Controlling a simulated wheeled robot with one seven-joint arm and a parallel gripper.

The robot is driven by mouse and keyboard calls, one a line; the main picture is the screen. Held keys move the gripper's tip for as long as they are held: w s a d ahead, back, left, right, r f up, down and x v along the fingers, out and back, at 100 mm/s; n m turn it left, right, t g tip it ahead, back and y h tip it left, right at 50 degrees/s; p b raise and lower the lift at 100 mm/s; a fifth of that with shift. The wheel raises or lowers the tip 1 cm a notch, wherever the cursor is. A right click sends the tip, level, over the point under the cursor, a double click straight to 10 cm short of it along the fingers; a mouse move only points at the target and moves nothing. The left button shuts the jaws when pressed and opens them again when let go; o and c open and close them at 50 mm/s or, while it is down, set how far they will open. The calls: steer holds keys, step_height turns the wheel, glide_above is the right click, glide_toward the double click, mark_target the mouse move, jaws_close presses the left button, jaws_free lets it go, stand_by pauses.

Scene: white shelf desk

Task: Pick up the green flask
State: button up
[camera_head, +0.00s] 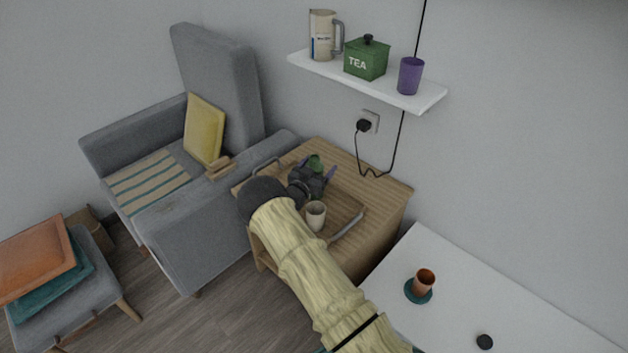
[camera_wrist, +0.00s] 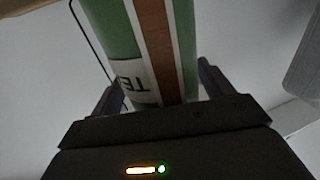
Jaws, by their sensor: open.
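In the wrist view the flask (camera_wrist: 152,45) is large and close, green with a brown stripe, white edges and a partly visible upside-down label. My gripper (camera_head: 317,171) reaches over the table right at the flask. In the wrist view the fingers of my gripper (camera_wrist: 158,88) are apart, one on each side of the flask. Whether either finger touches it is not clear.
A wooden tray (camera_head: 347,211) with a pale cup (camera_head: 315,215) lies on the side table (camera_head: 385,187), close beside my arm. A grey armchair (camera_head: 190,225) stands left. A wall shelf (camera_head: 425,97) holds a green tea box (camera_head: 367,60). A white desk (camera_head: 465,285) is at right.

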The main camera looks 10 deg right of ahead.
steer(key=shift+w+a+r, duration=0.1)
steer(key=shift+w+a, duration=0.05)
steer(key=shift+a, duration=0.15)
jaws_close()
step_height(320, 180, up, 10)
steer(key=shift+p, duration=0.3)
steer(key=shift+r, duration=0.1)
stand_by(0.5)
